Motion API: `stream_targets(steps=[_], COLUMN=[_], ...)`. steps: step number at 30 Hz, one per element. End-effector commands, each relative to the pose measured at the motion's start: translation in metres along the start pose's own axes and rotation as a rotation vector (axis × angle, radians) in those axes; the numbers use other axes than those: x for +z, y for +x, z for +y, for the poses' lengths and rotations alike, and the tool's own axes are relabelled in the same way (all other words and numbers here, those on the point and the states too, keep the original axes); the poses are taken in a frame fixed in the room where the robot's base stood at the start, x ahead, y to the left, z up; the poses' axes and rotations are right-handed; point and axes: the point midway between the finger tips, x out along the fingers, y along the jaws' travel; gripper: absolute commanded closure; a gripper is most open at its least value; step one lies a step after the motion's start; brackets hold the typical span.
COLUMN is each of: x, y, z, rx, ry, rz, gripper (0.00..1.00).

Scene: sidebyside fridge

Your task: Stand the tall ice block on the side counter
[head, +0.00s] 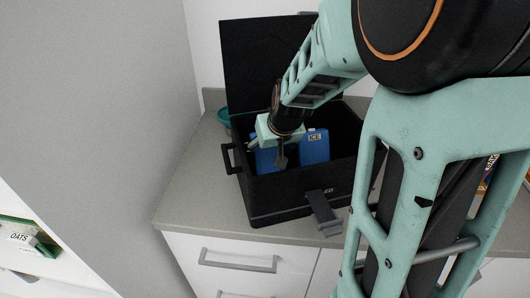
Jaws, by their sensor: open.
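Two blue ice blocks stand inside an open black cooler (290,194) on the grey counter (186,186). The right block (315,148), with a white "ICE" label, shows most of its upper face. The left block (266,160) is partly covered by my gripper. I cannot tell which block is the tall one. My gripper (267,150) points down into the cooler at the left block. It is open, with one dark finger in front of that block. Whether the fingers touch or straddle the block is hidden.
The cooler's black lid (249,62) stands open at the back. A teal bowl (224,117) sits on the counter left of the cooler. Bare counter lies to the cooler's left. White drawers (238,262) are below. An oats package (22,238) shows at far left.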

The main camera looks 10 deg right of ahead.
Motion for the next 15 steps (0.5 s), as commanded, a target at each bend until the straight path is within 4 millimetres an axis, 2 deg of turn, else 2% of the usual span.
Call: stream_targets(steps=[5,15], x=[-0.0004,-0.0005], y=[-0.0006,-0.0006], z=[-0.0001,0.0], rx=[0.0,0.0], ry=[0.0,0.0], rz=[0.001,0.001], gripper=[0.3,0.66])
